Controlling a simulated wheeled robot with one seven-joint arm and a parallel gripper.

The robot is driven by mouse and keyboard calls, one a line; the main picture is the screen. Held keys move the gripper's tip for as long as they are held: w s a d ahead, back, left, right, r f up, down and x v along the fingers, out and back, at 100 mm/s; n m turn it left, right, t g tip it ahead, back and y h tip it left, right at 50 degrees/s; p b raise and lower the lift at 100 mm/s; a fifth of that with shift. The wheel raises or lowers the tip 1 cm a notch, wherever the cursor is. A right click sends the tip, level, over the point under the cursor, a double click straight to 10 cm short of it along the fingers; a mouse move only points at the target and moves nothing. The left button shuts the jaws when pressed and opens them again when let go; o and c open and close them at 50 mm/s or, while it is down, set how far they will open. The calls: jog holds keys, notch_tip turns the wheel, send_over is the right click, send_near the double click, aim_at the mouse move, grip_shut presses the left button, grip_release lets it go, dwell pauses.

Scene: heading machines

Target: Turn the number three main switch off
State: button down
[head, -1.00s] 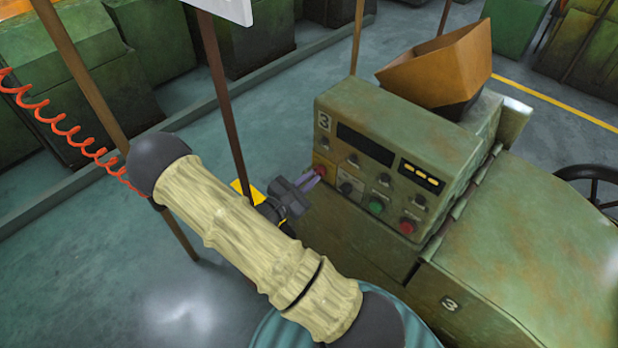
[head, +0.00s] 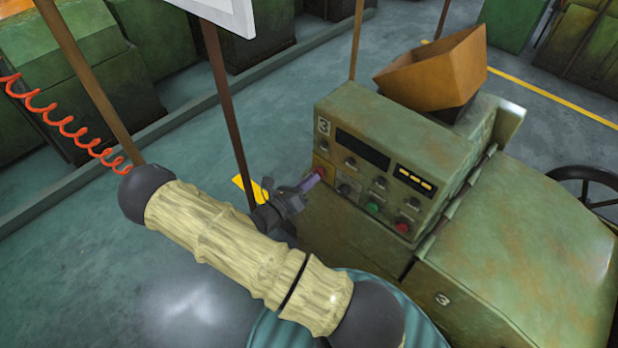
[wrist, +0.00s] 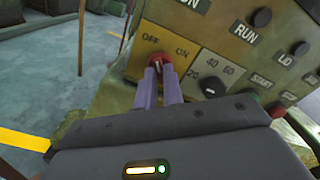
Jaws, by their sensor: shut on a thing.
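The number three machine's control box (head: 380,160) carries a "3" plate at its upper left corner. Its main switch is a red knob (wrist: 157,60) on a yellow plate (wrist: 182,50) marked OFF on the left and ON on the right. In the head view the yellow plate (head: 323,172) sits at the box's left end. My gripper (head: 317,176) reaches it from the left. In the wrist view its two purple fingers (wrist: 158,72) are shut on the red knob. The fingers partly cover the knob, so I cannot tell which label it points to.
Right of the switch are a black dial (wrist: 212,87), a green button (head: 373,206) and a red button (head: 402,227). An orange hopper (head: 435,70) stands behind the box. A thin brown post (head: 228,110) rises left of my gripper, with open floor beyond.

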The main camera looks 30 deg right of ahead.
jog(key=shift+n, duration=0.8)
jog(key=c, duration=1.5)
grip_release()
jog(key=shift+a, duration=0.1)
jog(key=b+v, duration=0.5)
jog(key=v, duration=1.2)
jog(key=shift+a, duration=0.2)
